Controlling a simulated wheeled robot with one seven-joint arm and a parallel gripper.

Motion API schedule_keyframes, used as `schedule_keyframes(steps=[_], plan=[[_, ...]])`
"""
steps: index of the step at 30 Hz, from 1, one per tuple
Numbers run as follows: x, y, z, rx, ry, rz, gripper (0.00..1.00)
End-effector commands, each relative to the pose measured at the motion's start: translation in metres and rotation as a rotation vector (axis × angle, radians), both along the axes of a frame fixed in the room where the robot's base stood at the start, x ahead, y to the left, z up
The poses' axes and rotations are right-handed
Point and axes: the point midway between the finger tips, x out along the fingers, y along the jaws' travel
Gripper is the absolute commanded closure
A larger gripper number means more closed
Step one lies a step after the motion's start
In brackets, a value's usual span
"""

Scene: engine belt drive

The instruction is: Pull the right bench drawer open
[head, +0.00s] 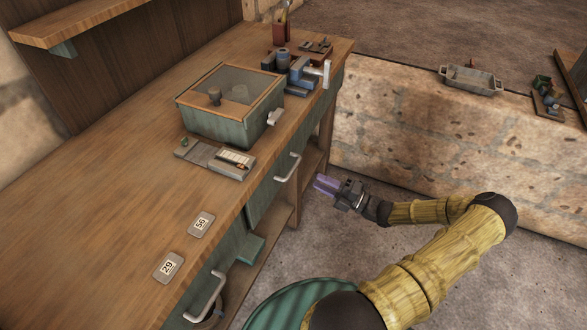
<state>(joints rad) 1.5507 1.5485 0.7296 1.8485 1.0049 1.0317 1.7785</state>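The wooden bench (120,200) runs from lower left to upper middle in the head view. The farther, right-hand green drawer (272,188) is under its front edge and looks closed. Its pale bar handle (289,168) stands out from the front. My gripper (320,184) is in front of the bench, a little right of and below this handle in the picture, with its purple fingers pointing left toward the bench. It appears apart from the handle. The finger gap cannot be made out.
A nearer handle (206,297) is at lower left. On the bench are a lidded green box (220,125), a blue vise (303,78), a grey tray (200,153) and two number tags. A stone ledge (440,150) runs behind my arm. Open floor lies between.

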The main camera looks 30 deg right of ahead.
Motion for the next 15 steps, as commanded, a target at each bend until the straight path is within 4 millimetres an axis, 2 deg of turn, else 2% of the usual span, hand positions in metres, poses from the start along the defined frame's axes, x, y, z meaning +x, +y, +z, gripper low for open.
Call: schedule_keyframes(steps=[15], plan=[[0.069, 0.054, 0.017, 0.000, 0.000, 0.001, 0.70]])
